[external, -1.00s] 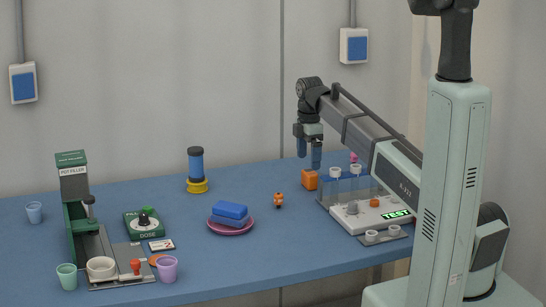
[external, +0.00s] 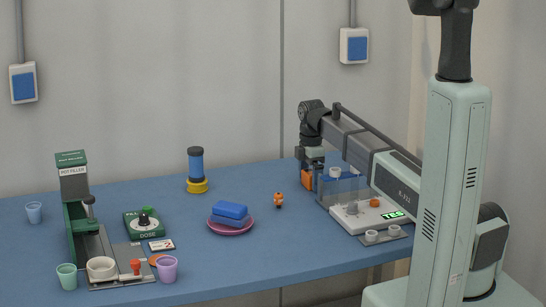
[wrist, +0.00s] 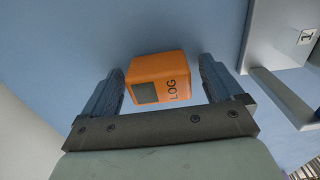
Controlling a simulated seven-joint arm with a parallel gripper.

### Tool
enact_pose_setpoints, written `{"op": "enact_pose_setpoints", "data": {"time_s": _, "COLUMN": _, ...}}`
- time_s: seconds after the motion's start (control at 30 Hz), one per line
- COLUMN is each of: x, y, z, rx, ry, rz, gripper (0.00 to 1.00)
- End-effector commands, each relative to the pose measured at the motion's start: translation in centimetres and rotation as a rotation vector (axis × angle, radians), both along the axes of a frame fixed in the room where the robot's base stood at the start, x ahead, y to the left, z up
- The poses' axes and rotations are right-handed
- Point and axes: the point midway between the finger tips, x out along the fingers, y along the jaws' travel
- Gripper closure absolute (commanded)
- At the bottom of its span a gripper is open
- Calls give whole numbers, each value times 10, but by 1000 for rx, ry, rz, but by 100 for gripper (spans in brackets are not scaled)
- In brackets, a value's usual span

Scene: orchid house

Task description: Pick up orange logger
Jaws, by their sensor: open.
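The orange logger (wrist: 157,78) is a small box with a grey screen and the letters LOG. It lies on the blue table between the two fingers of my gripper (wrist: 162,85) in the wrist view, with a gap on each side. In the external view my gripper (external: 311,182) is lowered at the back of the table, beside the white test station. The logger is mostly hidden behind the gripper there, with only a bit of orange (external: 308,183) showing.
The white test station (external: 350,222) with clear tubes and a display stands close to the right of my gripper. A small orange figure (external: 278,200), a plate (external: 246,229) with blue sponges and a blue-yellow cylinder (external: 196,170) stand to the left. The table between them is clear.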

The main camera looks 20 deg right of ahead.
Motion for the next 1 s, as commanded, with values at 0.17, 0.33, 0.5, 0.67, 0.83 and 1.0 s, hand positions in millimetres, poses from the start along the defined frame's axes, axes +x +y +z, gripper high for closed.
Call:
{"op": "enact_pose_setpoints", "data": {"time_s": 0.17, "x": 0, "y": 0, "z": 0, "rx": 0, "ry": 0, "rz": 0, "gripper": 16}}
{"op": "enact_pose_setpoints", "data": {"time_s": 0.33, "x": 0, "y": 0, "z": 1, "rx": 0, "ry": 0, "rz": 0, "gripper": 32}}
{"op": "enact_pose_setpoints", "data": {"time_s": 0.5, "x": 0, "y": 0, "z": 1, "rx": 0, "ry": 0, "rz": 0, "gripper": 48}}
{"op": "enact_pose_setpoints", "data": {"time_s": 0.67, "x": 0, "y": 0, "z": 1, "rx": 0, "ry": 0, "rz": 0, "gripper": 64}}
{"op": "enact_pose_setpoints", "data": {"time_s": 0.83, "x": 0, "y": 0, "z": 1, "rx": 0, "ry": 0, "rz": 0, "gripper": 64}}
{"op": "enact_pose_setpoints", "data": {"time_s": 1.0, "x": 1, "y": 0, "z": 7, "rx": 0, "ry": -2, "rz": 0, "gripper": 64}}
